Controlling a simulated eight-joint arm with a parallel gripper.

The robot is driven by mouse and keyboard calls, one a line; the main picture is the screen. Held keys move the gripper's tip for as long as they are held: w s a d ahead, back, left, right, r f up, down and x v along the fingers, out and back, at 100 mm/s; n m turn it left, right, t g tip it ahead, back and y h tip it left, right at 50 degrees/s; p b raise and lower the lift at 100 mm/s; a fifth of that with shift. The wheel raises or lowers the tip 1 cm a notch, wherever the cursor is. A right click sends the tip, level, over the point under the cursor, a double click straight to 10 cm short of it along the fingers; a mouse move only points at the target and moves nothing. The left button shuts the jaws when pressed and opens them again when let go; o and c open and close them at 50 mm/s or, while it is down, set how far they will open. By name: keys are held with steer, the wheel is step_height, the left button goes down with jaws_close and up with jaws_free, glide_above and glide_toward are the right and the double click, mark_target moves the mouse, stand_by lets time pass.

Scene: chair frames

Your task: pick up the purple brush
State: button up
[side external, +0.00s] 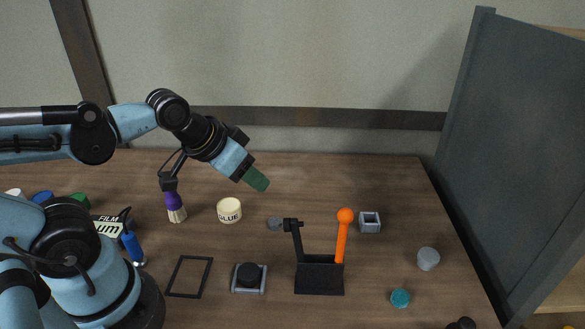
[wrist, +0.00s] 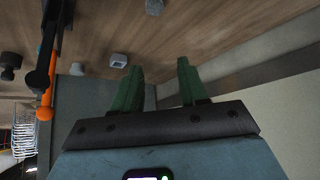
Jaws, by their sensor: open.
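The purple brush (side external: 175,206) stands upright on the wooden table at the left in the side external view, with its purple handle up and pale bristles down. My gripper (side external: 257,180) is in the air to the right of the brush and higher than it, tilted down to the right. Its green fingers also show in the wrist view (wrist: 158,82), spread apart with nothing between them. The brush is not visible in the wrist view.
A glue tub (side external: 229,210) stands just right of the brush. A film clapper (side external: 108,226) and blue bottle (side external: 133,247) lie to its left. A black holder (side external: 320,276) with an orange-knobbed stick (side external: 343,235) stands at centre. A grey panel (side external: 515,160) rises at the right.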

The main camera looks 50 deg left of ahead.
steer(key=shift+o, duration=1.4)
step_height(320, 180, up, 4)
steer(key=n+g, duration=0.6)
steer(key=g, duration=0.1)
glide_above(172, 197)
steer(key=shift+w+a, duration=0.3)
steer(key=shift+a, duration=0.15)
steer(key=shift+s+a+f, duration=0.1)
steer(key=shift+a+f, duration=0.1)
steer(key=shift+f, duration=5.75)
steer(key=shift+c, duration=0.3)
